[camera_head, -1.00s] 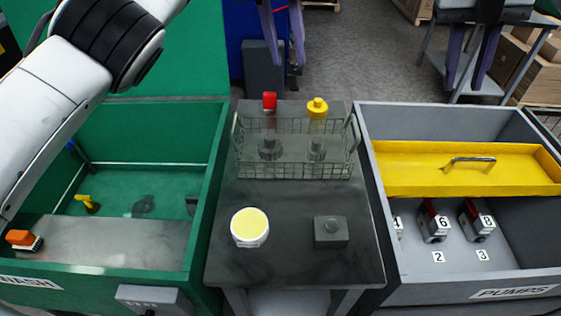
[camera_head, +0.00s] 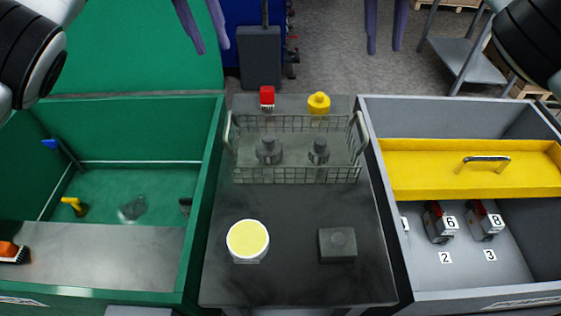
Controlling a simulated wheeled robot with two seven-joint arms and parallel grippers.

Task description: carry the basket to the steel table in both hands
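The wire basket (camera_head: 296,176) stands upright on a dark grey table (camera_head: 295,214) in the middle, with a looped handle at its left and right ends. Two dark grey knobbed parts (camera_head: 268,152) are in it. My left gripper (camera_head: 203,47) shows two purple fingers spread apart, empty, beyond the basket and to its left. My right gripper (camera_head: 385,48) shows two purple fingers apart, empty, beyond the basket and to its right. Neither touches the basket. A grey metal table (camera_head: 462,62) stands at the back right; I cannot tell whether it is the steel table.
Behind the basket are a red-topped item (camera_head: 267,97) and a yellow-topped item (camera_head: 319,104). In front are a yellow-lidded round tub (camera_head: 248,240) and a grey block (camera_head: 338,245). A green sink (camera_head: 205,205) flanks the left, a grey bin (camera_head: 385,230) with a yellow tray the right.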

